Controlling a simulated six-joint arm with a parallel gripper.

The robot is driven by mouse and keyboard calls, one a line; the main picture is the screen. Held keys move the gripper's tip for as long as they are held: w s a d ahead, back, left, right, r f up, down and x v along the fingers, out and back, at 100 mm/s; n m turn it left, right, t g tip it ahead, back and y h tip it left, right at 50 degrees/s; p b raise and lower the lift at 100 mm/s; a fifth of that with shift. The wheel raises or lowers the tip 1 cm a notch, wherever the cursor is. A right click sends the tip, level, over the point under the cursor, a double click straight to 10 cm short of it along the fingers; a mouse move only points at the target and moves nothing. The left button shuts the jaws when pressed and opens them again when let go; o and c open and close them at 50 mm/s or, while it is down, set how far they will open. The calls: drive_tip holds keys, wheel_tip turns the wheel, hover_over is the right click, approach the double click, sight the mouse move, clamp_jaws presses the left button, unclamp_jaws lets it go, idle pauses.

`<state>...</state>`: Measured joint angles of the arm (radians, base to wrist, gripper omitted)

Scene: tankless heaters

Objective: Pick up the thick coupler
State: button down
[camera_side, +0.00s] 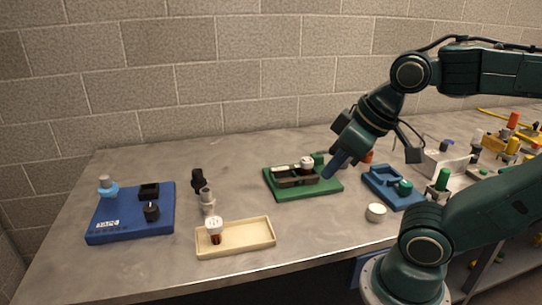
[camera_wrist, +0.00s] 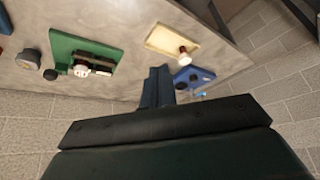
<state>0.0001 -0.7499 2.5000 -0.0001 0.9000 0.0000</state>
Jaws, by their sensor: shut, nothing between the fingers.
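I cannot tell for certain which piece is the thick coupler. A white-topped piece with a dark reddish lower part (camera_side: 214,229) stands in a cream tray (camera_side: 262,246); it also shows in the wrist view (camera_wrist: 183,51). Another white-topped piece (camera_side: 307,162) sits on the green board (camera_side: 316,188). A short pale cylinder (camera_side: 376,212) stands alone on the table. My gripper (camera_side: 331,173) is shut and empty, tilted down and left near the right end of the green board. Its closed fingers also show in the wrist view (camera_wrist: 157,84).
A blue board (camera_side: 130,226) with several fittings lies at the left. Dark (camera_side: 197,178) and grey (camera_side: 207,197) upright pieces stand behind the tray. A smaller blue holder (camera_side: 392,190) and a crowded group of fittings are at the right. Bare table lies between tray and green board.

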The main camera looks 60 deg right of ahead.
drive_tip(key=c, duration=0.9)
unclamp_jaws()
drive_tip(key=shift+o, duration=0.2)
drive_tip(key=m+g, duration=0.6)
drive_tip(key=m, duration=1.8)
hover_over(307, 160)
wheel_tip(307, 160, down, 4)
drive_tip(key=shift+f, duration=4.5)
